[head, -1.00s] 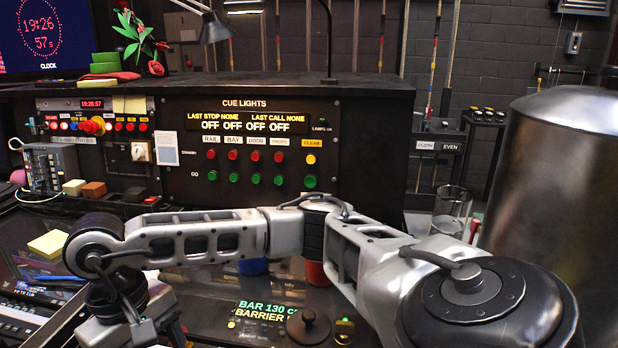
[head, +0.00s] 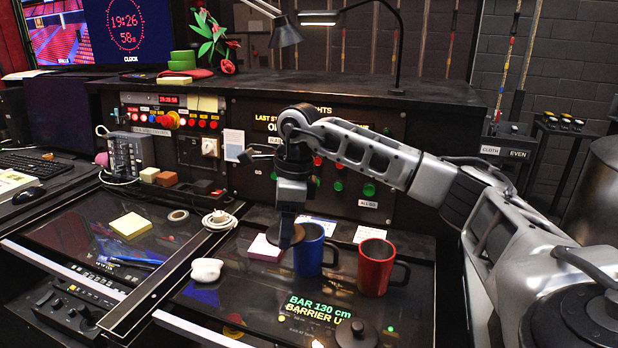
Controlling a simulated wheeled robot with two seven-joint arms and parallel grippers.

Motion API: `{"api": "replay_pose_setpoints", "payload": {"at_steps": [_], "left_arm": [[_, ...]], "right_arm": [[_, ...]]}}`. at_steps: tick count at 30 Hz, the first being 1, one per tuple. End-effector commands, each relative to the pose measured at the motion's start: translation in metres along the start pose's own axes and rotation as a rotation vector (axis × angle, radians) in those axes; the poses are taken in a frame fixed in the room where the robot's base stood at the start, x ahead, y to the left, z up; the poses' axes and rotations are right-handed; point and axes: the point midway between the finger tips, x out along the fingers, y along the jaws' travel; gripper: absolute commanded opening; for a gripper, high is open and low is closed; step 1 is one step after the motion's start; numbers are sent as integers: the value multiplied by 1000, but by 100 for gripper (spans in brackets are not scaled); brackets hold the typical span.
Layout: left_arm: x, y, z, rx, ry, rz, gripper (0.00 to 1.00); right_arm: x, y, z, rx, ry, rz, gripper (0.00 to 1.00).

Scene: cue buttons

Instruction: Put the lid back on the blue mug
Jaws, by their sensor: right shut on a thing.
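The blue mug (head: 310,254) stands upright on the dark glass desk, its handle to the right. A second dark lid with a knob (head: 356,334) lies on the desk at the front. My left gripper is out of view.
A red mug (head: 376,268) stands just right of the blue one. Pink sticky notes (head: 262,248) and a white earbud-like case (head: 206,270) lie to the left. The cue-light panel (head: 350,190) rises behind. A dark rail (head: 165,285) crosses the desk.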

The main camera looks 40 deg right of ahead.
Motion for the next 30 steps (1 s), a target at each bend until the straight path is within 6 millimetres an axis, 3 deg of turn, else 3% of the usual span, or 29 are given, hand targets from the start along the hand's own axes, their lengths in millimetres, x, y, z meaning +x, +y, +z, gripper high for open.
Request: {"api": "replay_pose_setpoints", "payload": {"at_steps": [1, 6, 11, 20, 30], "left_arm": [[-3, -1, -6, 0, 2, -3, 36], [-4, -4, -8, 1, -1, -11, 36], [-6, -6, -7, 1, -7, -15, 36], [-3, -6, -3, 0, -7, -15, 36], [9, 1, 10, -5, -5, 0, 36]], "right_arm": [[-13, -11, -7, 130, 0, -23, 48], [-37, -36, -26, 511, 1, -79, 48], [-49, -49, -38, 719, 2, -110, 48], [-44, -53, -43, 785, 3, -119, 48], [-12, -52, -47, 782, 3, -119, 48]]}}
